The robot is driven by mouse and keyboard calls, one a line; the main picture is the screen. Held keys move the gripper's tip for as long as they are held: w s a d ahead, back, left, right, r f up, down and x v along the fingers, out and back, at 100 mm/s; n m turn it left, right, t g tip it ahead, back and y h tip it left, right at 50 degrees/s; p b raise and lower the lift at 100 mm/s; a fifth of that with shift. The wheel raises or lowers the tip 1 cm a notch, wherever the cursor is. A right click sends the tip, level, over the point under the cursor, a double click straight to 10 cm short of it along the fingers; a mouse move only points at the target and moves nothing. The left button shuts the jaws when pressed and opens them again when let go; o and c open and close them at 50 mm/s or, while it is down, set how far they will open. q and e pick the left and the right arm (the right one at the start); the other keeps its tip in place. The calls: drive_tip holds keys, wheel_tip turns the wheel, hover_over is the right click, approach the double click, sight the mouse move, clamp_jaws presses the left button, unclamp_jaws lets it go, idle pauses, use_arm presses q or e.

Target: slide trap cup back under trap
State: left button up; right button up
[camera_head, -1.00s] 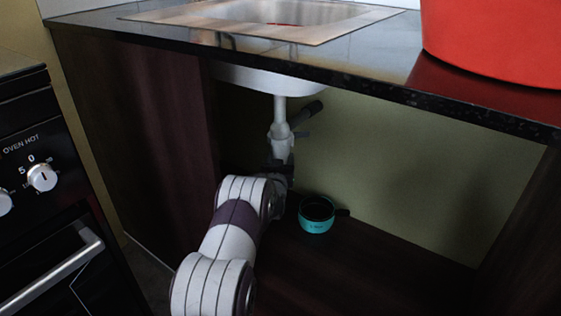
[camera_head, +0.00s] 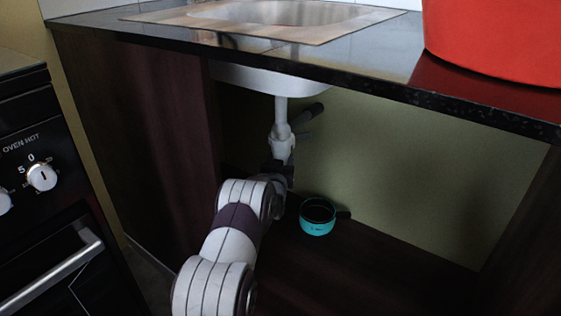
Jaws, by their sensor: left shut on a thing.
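The white sink trap (camera_head: 281,132) hangs on its pipe below the sink, inside the open cabinet. A pale cup-shaped part, the trap cup (camera_head: 281,150), is at the trap's lower end, in line with it; I cannot tell whether a gap remains between them. My left gripper (camera_head: 279,172) is a dark shape at the bottom of this cup, shut on it; my own wrist and forearm partly hide the jaws. My right gripper is not in view.
A teal bowl (camera_head: 317,228) with a dark handle stands on the dark cabinet floor, right of my left arm. A dark side pipe (camera_head: 307,114) leaves the trap rightward. The countertop edge (camera_head: 380,88) overhangs; cabinet floor to the right is free.

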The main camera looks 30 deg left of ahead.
use_arm(q)
drive_tip(key=shift+f, duration=0.1)
drive_tip(key=o, duration=1.3)
drive_tip(key=p+v, duration=0.7)
drive_tip(key=v, duration=0.5)
drive_tip(key=shift+s+d, duration=0.2)
drive_tip(key=shift+s, duration=0.1)
drive_tip(key=shift+f, duration=0.1)
